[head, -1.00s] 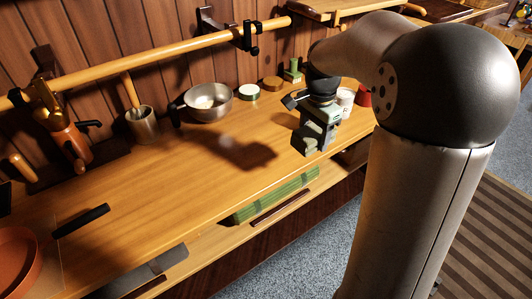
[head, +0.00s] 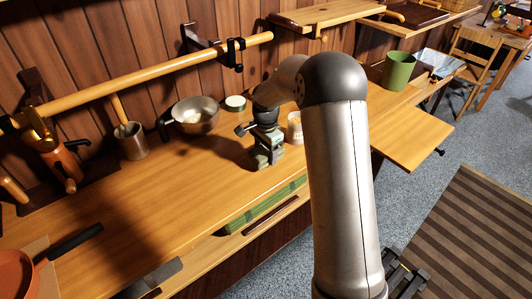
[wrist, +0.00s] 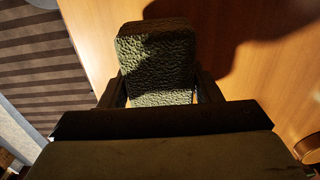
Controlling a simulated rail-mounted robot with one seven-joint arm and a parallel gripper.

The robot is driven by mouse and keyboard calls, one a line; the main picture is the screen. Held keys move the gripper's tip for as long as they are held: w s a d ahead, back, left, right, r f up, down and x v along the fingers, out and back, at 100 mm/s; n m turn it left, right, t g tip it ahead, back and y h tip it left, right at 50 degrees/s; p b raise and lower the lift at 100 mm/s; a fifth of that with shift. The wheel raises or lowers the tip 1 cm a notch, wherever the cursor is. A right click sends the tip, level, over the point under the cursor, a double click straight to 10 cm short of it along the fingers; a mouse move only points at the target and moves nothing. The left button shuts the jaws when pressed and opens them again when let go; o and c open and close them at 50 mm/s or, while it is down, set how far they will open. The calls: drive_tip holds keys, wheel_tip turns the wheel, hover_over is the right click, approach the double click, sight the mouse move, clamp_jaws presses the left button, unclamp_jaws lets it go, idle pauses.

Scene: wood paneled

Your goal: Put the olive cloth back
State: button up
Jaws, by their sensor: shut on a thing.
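The olive cloth (wrist: 157,62) is a folded, textured block between the two fingers of my gripper (wrist: 160,98) in the wrist view. My gripper is shut on it. In the head view my gripper (head: 266,152) is over the front part of the wooden counter, left of my arm, with the cloth (head: 262,160) at its fingers. I cannot tell whether the cloth touches the counter. Below the counter's front edge, an open drawer shows green folded material (head: 264,205).
A metal bowl (head: 195,114), a white-lidded jar (head: 235,103) and a white cup (head: 294,127) stand behind my gripper. A utensil pot (head: 131,140) is further left. A green bin (head: 398,70) stands at the right. The counter left of my gripper is mostly clear.

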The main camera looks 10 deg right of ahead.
drive_tip(key=shift+f, duration=0.55)
drive_tip(key=shift+f, duration=0.2)
drive_tip(key=o, duration=1)
drive_tip(key=shift+r, duration=0.15)
